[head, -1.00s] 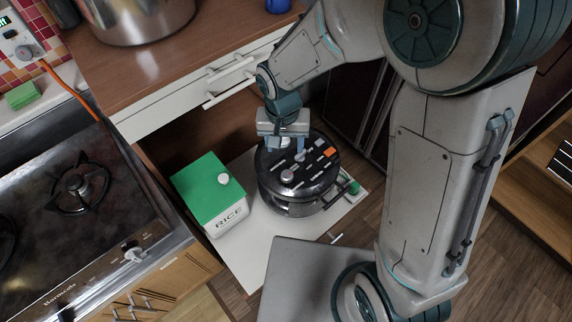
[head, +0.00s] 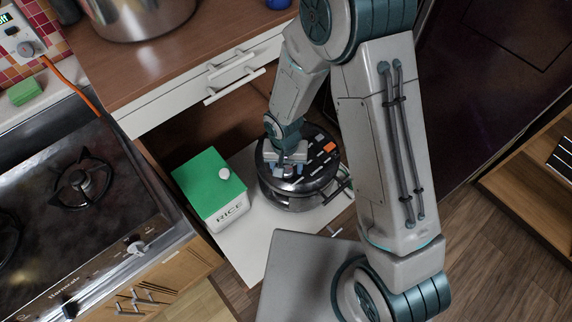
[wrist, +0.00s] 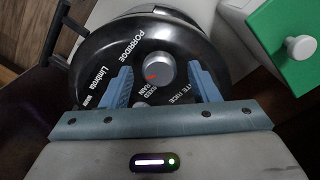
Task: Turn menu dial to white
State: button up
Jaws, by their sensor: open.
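The rice cooker (head: 318,187) is a round black pot-like appliance on a pale pull-out shelf, seen in the head view. Its black lid (wrist: 190,40) fills much of the wrist view. The menu dial (wrist: 158,72) is a silver knob with a red mark pointing to its lower left. Printed labels around it include "PORRIDGE", "MIXED GRAIN" and a partly hidden "…TE RICE". My gripper (wrist: 162,87) is open, with one blue finger on each side of the dial; I cannot tell whether they touch it. In the head view my gripper (head: 287,166) is over the lid and hides the dial.
A white rice box (head: 228,212) with a green lid stands left of the cooker; the lid and its knob also show in the wrist view (wrist: 288,50). A gas stove (head: 75,200) is at left.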

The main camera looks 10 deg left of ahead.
jog(key=shift+f, duration=0.2)
jog(key=c, duration=1)
